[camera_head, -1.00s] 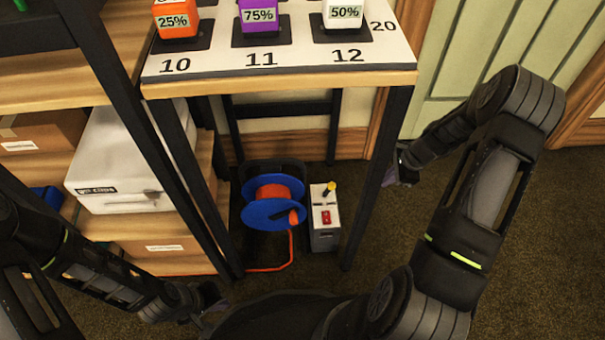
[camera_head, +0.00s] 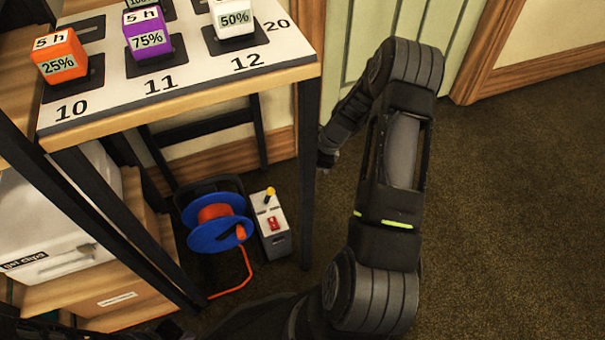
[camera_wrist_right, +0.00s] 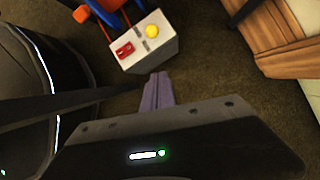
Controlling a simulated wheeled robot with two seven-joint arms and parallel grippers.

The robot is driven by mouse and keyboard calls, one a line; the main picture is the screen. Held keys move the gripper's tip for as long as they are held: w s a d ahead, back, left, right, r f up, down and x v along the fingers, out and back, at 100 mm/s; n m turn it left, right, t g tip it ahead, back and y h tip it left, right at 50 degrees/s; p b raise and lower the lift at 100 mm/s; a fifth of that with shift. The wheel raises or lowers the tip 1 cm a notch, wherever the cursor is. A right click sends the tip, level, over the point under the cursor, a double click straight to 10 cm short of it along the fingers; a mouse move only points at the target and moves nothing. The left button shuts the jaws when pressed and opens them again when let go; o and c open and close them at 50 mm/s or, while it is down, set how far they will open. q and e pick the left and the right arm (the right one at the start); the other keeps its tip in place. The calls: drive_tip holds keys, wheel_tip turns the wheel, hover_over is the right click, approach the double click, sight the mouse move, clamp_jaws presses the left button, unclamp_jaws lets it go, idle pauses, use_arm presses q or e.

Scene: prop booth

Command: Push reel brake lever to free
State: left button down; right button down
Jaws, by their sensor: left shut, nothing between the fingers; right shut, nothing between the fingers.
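A grey-white control box (camera_head: 275,243) stands on the carpet under the table, beside the cable reel (camera_head: 218,227). A lever with a yellow knob (camera_head: 269,191) sticks up from its top; I cannot tell its setting. My left gripper (camera_head: 168,327) shows dimly at the bottom edge, shut and empty.
A red switch (camera_head: 273,223) sits on the box top beside the lever. The table leg (camera_head: 308,170) stands right of the box. The table (camera_head: 200,92) above carries marked cubes. An orange cable (camera_head: 232,290) lies on the floor. Carpet at right is clear.

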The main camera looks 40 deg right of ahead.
sight(268, 196)
drive_tip(key=w+a+f+b, duration=0.3)
drive_tip(key=w+a+f, duration=0.1)
drive_tip(key=a+f, duration=0.1)
drive_tip(key=shift+b+x, duration=0.4)
drive_tip(key=shift+x, duration=0.5)
